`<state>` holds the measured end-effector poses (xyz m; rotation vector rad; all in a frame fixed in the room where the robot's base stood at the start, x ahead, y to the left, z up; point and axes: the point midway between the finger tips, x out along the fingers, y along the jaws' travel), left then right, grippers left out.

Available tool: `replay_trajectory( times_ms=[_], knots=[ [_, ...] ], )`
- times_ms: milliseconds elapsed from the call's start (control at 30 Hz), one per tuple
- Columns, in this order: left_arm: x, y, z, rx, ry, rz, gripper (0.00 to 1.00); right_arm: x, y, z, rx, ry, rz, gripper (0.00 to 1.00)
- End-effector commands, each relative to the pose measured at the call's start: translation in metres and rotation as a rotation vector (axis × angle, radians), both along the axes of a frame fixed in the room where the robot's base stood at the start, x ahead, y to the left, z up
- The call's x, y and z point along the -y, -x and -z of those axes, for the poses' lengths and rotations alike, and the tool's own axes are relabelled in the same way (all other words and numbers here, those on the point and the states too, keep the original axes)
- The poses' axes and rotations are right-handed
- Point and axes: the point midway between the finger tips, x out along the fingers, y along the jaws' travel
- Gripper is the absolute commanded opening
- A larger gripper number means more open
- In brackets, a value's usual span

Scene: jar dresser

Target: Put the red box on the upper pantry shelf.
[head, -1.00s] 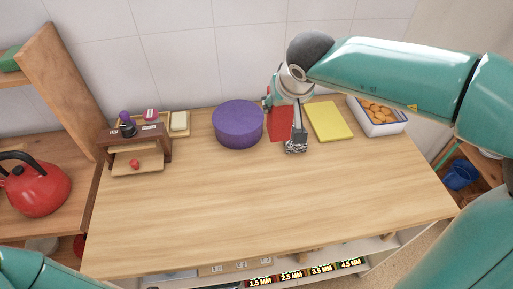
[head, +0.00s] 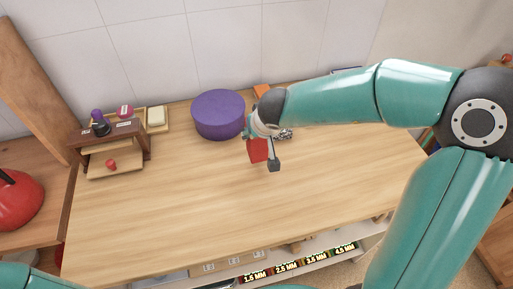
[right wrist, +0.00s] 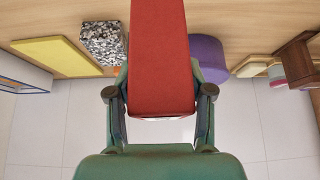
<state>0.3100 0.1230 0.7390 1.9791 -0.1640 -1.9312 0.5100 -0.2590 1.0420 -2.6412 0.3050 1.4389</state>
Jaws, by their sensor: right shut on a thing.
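The red box (head: 257,150) is between the fingers of my right gripper (head: 262,158). It stands in front of the purple round tin and appears to be off the worktop. In the right wrist view the red box (right wrist: 160,60) fills the middle, with a finger of my right gripper (right wrist: 160,110) along each side. The gripper is shut on it. At the left a wooden upright panel (head: 40,90) of a shelf unit shows; its upper shelf is out of view. My left gripper is not in view.
The purple tin (head: 218,115) is close behind the red box. A speckled block (right wrist: 102,42) and a yellow slab (right wrist: 55,57) lie nearby. A small wooden stand (head: 110,140) and a red kettle (head: 18,200) are to the left. The worktop's front (head: 200,210) is clear.

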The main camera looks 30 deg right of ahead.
Motion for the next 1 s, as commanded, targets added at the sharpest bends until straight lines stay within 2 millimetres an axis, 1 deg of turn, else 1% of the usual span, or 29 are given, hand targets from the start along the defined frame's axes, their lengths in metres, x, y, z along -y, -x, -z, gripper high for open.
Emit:
replay_trajectory(
  times_ms=[133,300,367,733,767,900,1000],
  knots=[
    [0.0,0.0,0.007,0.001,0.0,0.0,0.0,0.0,0.0,0.01,0.001,-0.001,-0.001,0.0],
    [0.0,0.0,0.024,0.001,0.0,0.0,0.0,0.0,0.0,0.036,0.001,0.0,-0.001,0.0],
    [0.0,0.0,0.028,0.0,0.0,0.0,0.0,0.0,0.0,0.042,0.002,0.0,-0.001,0.0],
    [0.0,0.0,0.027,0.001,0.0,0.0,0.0,0.0,0.0,0.044,0.002,0.0,-0.001,0.0],
    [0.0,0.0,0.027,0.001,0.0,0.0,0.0,0.0,0.0,0.046,0.0,-0.001,-0.001,0.53],
    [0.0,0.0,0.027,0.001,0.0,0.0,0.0,0.0,0.0,0.045,0.0,-0.001,-0.001,0.77],
    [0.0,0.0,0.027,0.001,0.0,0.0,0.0,0.0,0.0,0.045,0.0,-0.001,-0.001,0.77]
  ],
)
